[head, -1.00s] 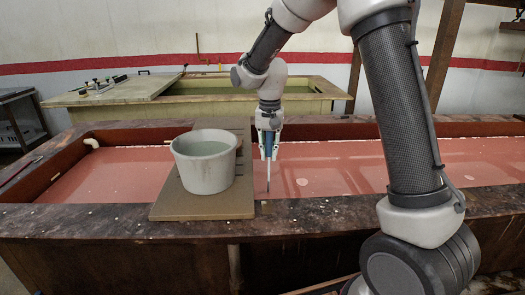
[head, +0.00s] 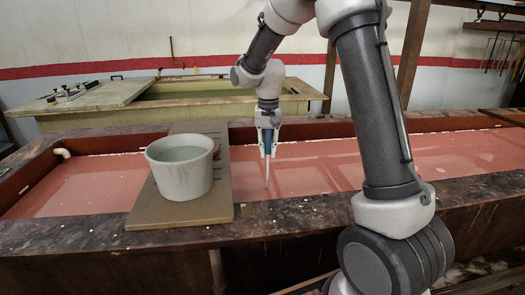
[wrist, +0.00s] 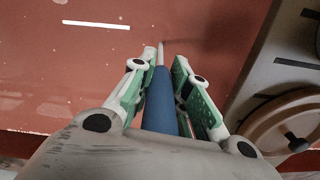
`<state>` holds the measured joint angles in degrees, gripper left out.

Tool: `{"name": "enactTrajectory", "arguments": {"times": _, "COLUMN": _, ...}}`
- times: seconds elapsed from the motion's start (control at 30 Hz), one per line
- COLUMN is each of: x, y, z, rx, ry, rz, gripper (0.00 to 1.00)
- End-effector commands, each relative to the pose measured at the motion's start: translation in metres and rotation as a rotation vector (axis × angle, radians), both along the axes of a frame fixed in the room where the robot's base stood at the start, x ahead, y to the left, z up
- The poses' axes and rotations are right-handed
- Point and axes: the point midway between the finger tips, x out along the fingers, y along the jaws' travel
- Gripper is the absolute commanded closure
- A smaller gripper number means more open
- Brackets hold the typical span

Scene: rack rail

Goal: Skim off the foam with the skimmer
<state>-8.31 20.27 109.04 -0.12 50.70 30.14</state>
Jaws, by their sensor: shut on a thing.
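My gripper (head: 268,147) is shut on the skimmer's blue handle (wrist: 160,102), with a green-padded finger on each side in the wrist view. The skimmer's thin pale shaft (head: 267,174) points straight down into or just above the red liquid, close to the near rim. Its lower end cannot be made out clearly. The liquid (head: 330,170) fills a long dark vat. A few small pale patches (head: 281,184) lie on its surface; whether they are foam or glare is hard to tell.
A pale bucket (head: 184,178) with liquid in it stands on a brown board (head: 150,212) across the vat, left of my gripper. The vat's near rim (head: 300,215) runs along the front. A second, light-coloured vat (head: 220,100) stands behind. Open liquid lies to the right.

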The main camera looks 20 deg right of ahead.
Motion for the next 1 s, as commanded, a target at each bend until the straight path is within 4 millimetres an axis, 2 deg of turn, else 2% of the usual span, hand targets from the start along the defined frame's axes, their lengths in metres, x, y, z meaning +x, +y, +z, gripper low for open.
{"name": "enactTrajectory", "arguments": {"times": 0.3, "x": 0.015, "y": -0.028, "z": 0.0, "rx": 0.0, "ry": -0.002, "rz": -0.003, "gripper": 1.0}}
{"name": "enactTrajectory", "arguments": {"times": 0.53, "x": 0.019, "y": -0.037, "z": 0.0, "rx": 0.001, "ry": -0.001, "rz": 0.0, "gripper": 1.0}}
{"name": "enactTrajectory", "arguments": {"times": 1.0, "x": -0.01, "y": -0.066, "z": 0.0, "rx": 0.0, "ry": -0.002, "rz": -0.001, "gripper": 1.0}}
